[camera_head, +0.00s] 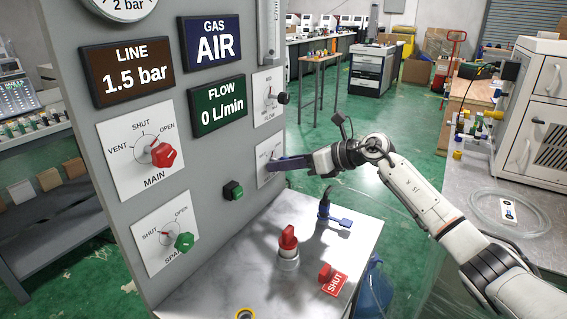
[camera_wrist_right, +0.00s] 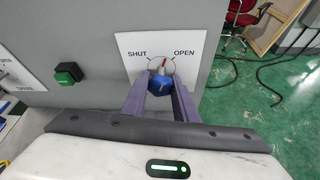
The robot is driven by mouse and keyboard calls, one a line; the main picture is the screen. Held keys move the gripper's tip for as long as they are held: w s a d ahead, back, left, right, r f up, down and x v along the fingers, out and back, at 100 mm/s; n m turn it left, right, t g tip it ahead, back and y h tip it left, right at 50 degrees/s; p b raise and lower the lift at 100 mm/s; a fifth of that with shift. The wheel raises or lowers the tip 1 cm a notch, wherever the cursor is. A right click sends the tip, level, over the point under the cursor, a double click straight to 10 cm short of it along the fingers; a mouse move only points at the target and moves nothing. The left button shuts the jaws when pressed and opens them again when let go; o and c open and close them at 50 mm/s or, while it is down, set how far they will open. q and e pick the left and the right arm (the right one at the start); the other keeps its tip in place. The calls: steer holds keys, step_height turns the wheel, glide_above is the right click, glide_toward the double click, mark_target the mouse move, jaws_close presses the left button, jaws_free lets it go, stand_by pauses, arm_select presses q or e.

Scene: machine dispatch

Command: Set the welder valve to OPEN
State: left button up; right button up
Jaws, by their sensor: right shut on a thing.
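A blue valve knob (camera_wrist_right: 160,84) sits on a white plate (camera_wrist_right: 128,41) marked SHUT at left and OPEN at right in the right wrist view. Its red pointer mark (camera_wrist_right: 165,64) points nearly straight up, between the two words. My right gripper (camera_wrist_right: 160,92) is shut on the knob, one finger on each side. In the head view my right gripper (camera_head: 277,164) reaches the lower right plate (camera_head: 263,180) of the grey panel, and the fingers hide the knob. The plate's name cannot be read in either view. My left gripper is not in view.
The grey panel (camera_head: 233,152) also carries a red MAIN knob (camera_head: 163,155) pointing near OPEN, a green knob (camera_head: 184,242) with its mark toward SHUT, and a green button (camera_head: 233,190).

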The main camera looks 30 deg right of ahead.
steer(key=m+y, duration=0.2)
steer(key=m, duration=0.1)
steer(key=shift+g, duration=0.4)
steer(key=shift+m, duration=0.3)
steer(key=o, duration=1.1)
steer(key=shift+c, duration=0.2)
steer(key=shift+b, duration=0.3)
steer(key=b+v, duration=0.2)
steer(key=v, duration=0.8)
steer(key=shift+s+d, duration=0.1)
steer(key=shift+d, duration=0.05)
